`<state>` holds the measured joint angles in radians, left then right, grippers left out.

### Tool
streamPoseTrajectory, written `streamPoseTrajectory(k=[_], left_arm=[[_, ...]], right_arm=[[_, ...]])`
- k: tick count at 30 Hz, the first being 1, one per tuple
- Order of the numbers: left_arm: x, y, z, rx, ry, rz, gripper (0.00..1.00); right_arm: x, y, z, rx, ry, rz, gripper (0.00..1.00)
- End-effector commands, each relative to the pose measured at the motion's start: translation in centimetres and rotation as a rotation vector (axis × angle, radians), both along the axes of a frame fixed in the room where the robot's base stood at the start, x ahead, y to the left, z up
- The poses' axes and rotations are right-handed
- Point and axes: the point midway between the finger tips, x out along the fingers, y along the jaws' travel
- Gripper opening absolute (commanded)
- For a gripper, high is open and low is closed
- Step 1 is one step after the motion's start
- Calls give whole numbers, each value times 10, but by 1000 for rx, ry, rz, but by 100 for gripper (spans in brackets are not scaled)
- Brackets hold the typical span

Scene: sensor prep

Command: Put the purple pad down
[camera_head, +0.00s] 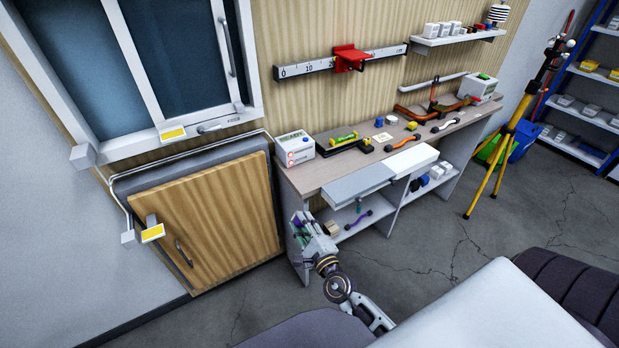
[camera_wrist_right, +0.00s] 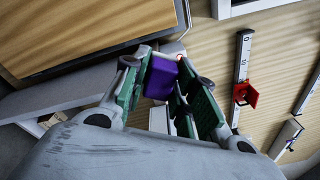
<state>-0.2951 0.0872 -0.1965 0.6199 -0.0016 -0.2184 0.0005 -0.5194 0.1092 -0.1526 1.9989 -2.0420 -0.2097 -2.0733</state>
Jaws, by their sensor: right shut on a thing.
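The purple pad (camera_wrist_right: 161,78) shows in the right wrist view as a purple block between the two green-lined fingers of my right gripper (camera_wrist_right: 168,85). The gripper is shut on it. In the head view my right gripper (camera_head: 301,222) is at the left front end of the workbench (camera_head: 320,174), low beside its side panel. I cannot make out the pad clearly in the head view. My left gripper is in neither view.
A white meter box (camera_head: 296,148) stands at the bench's left end. A grey drawer (camera_head: 357,182) sticks out at the front. A purple handle (camera_head: 358,221) lies on the lower shelf. A wooden cabinet door (camera_head: 215,225) is to the left. A yellow tripod (camera_head: 497,160) stands right.

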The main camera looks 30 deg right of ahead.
Motion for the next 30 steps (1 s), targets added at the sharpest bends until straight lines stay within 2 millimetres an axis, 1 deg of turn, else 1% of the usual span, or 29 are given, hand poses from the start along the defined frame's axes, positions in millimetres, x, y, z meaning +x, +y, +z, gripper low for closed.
streamPoseTrajectory(k=[6, 8, 17, 21, 23, 30], left_arm=[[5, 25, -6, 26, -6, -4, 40], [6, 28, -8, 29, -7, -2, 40], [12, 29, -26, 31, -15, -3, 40], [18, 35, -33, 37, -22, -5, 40], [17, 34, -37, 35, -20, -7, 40], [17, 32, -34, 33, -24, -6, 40]], right_arm=[[0, 0, -7, 0, 0, 0, 9], [0, 0, -9, 0, 0, 0, 9], [0, 0, -27, 0, 0, 0, 9], [0, 0, -35, 0, 0, 0, 9], [0, 0, -39, 0, 0, 0, 9], [-2, -14, -38, -2, 50, 61, 9]])
